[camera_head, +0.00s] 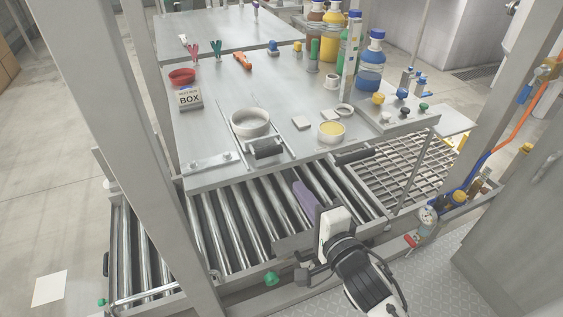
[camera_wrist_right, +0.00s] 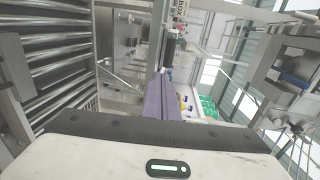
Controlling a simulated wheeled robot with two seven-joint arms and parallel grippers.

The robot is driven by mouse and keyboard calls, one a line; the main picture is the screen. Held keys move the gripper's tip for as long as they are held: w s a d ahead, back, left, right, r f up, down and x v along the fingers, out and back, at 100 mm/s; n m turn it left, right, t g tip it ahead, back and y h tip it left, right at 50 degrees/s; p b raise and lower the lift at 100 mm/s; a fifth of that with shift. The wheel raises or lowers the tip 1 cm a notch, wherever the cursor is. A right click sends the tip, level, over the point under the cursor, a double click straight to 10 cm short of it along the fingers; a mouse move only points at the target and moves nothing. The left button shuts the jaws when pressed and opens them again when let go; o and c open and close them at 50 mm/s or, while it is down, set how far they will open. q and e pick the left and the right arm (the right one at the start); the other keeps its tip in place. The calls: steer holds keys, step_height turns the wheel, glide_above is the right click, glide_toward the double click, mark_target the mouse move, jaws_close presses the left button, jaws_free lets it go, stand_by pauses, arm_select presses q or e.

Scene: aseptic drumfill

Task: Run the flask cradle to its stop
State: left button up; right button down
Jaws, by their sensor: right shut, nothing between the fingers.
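What looks like the flask cradle is a round pale ring-shaped holder (camera_head: 250,122) on thin rails near the front edge of the steel table. A black ribbed grip (camera_head: 266,149) sits at its front, by the table edge. No flask shows in the holder. My right gripper (camera_head: 298,186) has purple fingers and hangs over the rollers, in front of and to the right of the grip, apart from it. In the right wrist view its fingers (camera_wrist_right: 165,98) are together and empty. My left gripper is not in view.
A roller conveyor (camera_head: 230,225) runs below the table front, with a metal grating (camera_head: 400,170) to its right. A white dish with yellow content (camera_head: 331,131) stands right of the holder. A box (camera_head: 189,97), a red bowl (camera_head: 182,76) and a blue bottle (camera_head: 370,70) stand farther back.

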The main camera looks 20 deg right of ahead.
mark_target(283, 163)
steer(key=w, duration=1)
steer(key=shift+w+a+p, duration=0.2)
steer(key=shift+w+p, duration=0.1)
steer(key=shift+p, duration=0.1)
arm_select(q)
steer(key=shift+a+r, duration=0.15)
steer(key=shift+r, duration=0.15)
